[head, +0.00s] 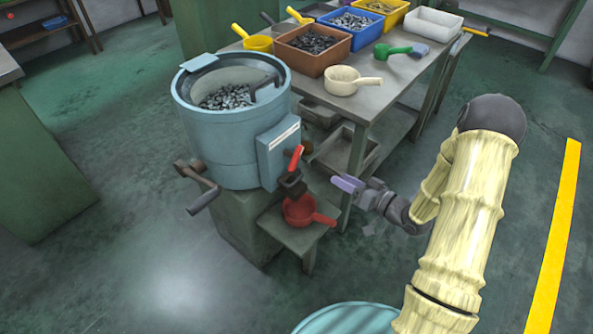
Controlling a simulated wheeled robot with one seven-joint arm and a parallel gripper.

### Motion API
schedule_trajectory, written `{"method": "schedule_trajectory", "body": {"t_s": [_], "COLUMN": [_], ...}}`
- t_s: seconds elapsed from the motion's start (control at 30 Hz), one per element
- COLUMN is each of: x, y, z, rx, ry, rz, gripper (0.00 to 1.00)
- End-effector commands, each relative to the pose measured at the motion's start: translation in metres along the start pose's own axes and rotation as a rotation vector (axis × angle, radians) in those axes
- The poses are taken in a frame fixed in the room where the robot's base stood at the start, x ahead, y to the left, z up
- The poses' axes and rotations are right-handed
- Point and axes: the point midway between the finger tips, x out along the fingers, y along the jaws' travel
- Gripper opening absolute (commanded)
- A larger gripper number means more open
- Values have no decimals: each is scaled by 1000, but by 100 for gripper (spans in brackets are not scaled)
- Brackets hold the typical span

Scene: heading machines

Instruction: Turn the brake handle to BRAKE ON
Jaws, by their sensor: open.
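A blue-grey round drum machine (222,138) stands at the centre left, with small metal parts inside it. A short red lever (296,158) sticks up, tilted, at the front of the machine beside a box with a white label strip. A dark crank with a bar grip (203,199) sticks out at the machine's lower left. I cannot read any BRAKE ON marking, nor tell for certain which of these is the brake handle. My gripper (346,184), with purple fingertips, is open and empty. It is right of and below the red lever, apart from it.
A red scoop (302,211) sits on a small stand (290,237) below the lever, left of my gripper. A metal table (385,105) behind holds bins and scoops, including a cream scoop (345,80). Open floor lies to the lower left.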

Motion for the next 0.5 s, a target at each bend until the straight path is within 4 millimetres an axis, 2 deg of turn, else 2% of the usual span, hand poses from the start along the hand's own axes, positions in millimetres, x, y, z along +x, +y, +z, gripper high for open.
{"method": "schedule_trajectory", "body": {"t_s": [0.03, 0.07, 0.5], "x": [-1, -2, -2], "y": [4, 3, -2], "z": [11, 12, 10], "rx": [25, 35, 52], "ry": [29, 42, 66], "rz": [-35, -54, -88], "gripper": [42, 42, 42]}}
